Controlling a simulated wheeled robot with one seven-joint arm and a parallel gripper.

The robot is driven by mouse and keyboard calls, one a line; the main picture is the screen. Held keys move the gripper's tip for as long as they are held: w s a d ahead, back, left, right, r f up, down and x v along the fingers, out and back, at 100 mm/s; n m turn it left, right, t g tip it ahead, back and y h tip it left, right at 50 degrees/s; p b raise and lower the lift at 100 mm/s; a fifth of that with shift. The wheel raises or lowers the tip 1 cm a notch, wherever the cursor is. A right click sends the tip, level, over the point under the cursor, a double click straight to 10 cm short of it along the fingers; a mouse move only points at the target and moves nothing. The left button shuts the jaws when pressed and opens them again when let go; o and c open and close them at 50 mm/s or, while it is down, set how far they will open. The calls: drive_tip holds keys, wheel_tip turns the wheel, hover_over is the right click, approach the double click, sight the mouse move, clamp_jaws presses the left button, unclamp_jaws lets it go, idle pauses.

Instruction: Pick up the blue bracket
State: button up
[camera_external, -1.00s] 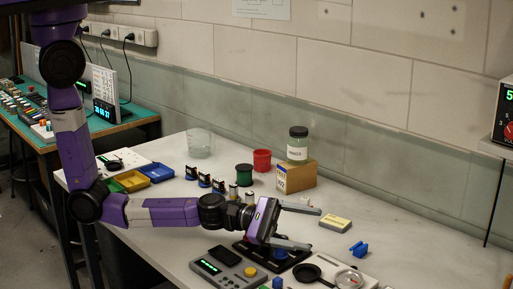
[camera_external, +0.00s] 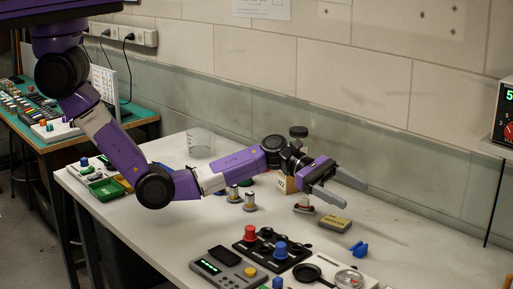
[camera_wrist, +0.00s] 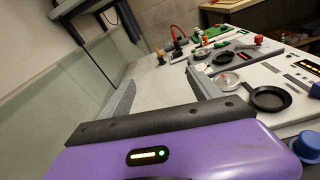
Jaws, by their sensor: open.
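The small blue bracket (camera_external: 358,249) lies on the grey-white bench top at the right, in the external view. My gripper (camera_external: 354,197) is open and empty. It hangs above the bench, higher in the picture than the bracket, with its fingers pointing right and apart from it. In the wrist view the two grey fingers stand apart with bare bench between them. I cannot make out the bracket in the wrist view.
A yellow box (camera_external: 334,225) lies between my gripper and the bracket in the picture. A black panel with red and blue knobs (camera_external: 262,257), a grey meter (camera_external: 223,268) and a black round dish (camera_external: 313,273) stand at the front. The bench right of the bracket is clear.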

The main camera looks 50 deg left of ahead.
sight(356, 245)
drive_tip(key=a+f+y, duration=0.1)
drive_tip(key=f, duration=0.2)
drive_tip(key=a+f+n+y, duration=0.1)
drive_tip(key=f, duration=0.3)
drive_tip(key=s+a+f+b, duration=0.1)
drive_tip(key=a+f, duration=0.1)
drive_tip(key=f, duration=0.1)
drive_tip(key=shift+a+f+n+y, duration=0.1)
drive_tip(key=shift+f+n+y, duration=0.2)
drive_tip(key=shift+f+y, duration=0.1)
drive_tip(key=shift+f, duration=0.2)
drive_tip(key=shift+x, duration=1)
drive_tip(key=shift+w+r+x, duration=0.1)
drive_tip(key=shift+w+x, duration=0.05)
drive_tip(key=shift+x, duration=1.2)
drive_tip(key=shift+w+r+x, duration=0.15)
drive_tip(key=shift+w+x, duration=0.05)
drive_tip(key=shift+x, duration=1.2)
drive_tip(key=c, duration=1.4)
drive_tip(key=shift+r, duration=0.15)
